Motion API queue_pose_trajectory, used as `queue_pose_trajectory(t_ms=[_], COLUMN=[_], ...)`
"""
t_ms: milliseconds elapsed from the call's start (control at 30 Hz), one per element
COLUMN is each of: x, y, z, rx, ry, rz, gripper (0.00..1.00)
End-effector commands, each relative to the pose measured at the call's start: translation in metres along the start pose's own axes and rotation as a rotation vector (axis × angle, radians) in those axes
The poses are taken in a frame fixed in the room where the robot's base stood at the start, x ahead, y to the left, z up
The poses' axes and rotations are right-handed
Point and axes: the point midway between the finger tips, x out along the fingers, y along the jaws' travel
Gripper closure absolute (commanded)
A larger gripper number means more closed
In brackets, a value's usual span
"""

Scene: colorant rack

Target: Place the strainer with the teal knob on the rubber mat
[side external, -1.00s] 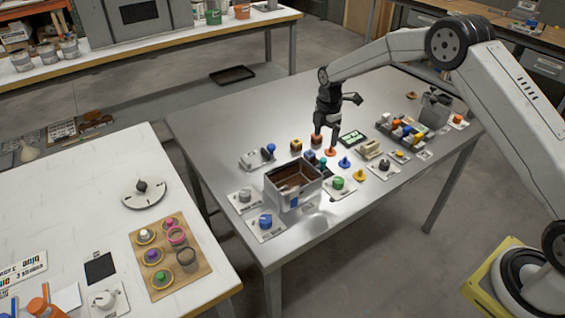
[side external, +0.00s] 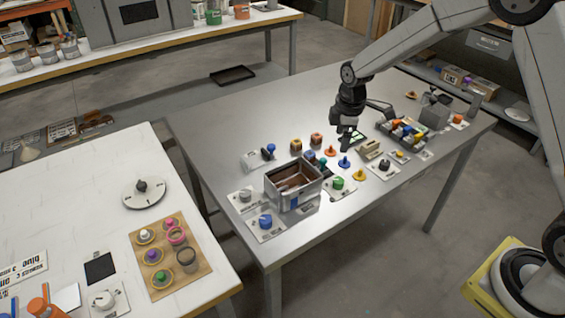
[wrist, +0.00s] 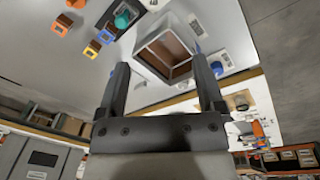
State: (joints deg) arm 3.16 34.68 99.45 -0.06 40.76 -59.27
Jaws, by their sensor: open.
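A black square mat (side external: 100,268), which looks like the rubber mat, lies bare left of that board. My gripper (side external: 347,146) is over the steel table, far right of both. In the wrist view my gripper (wrist: 160,62) is open, with nothing between its fingers.
An open metal bin (side external: 315,190) stands on the steel table (side external: 215,135) among several small coloured knobs. A teal knob (wrist: 123,17) shows near it in the wrist view. A floor gap separates the tables.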

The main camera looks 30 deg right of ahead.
Motion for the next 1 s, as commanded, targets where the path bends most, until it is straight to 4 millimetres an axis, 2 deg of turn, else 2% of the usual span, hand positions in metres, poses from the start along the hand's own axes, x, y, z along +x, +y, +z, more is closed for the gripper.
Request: queue_pose_trajectory(t_ms=[33,300,600,800,1000], x=[-0.007,-0.03,-0.042,-0.043,-0.042], y=[-0.011,-0.073,-0.144,-0.174,-0.182], z=[0.004,0.032,0.069,0.085,0.09], rx=[0.058,0.409,0.782,0.938,0.982], ry=[0.006,0.045,0.102,0.128,0.135], rz=[0.009,0.044,0.064,0.066,0.065], gripper=[0.13,0.13,0.13,0.13,0.13])
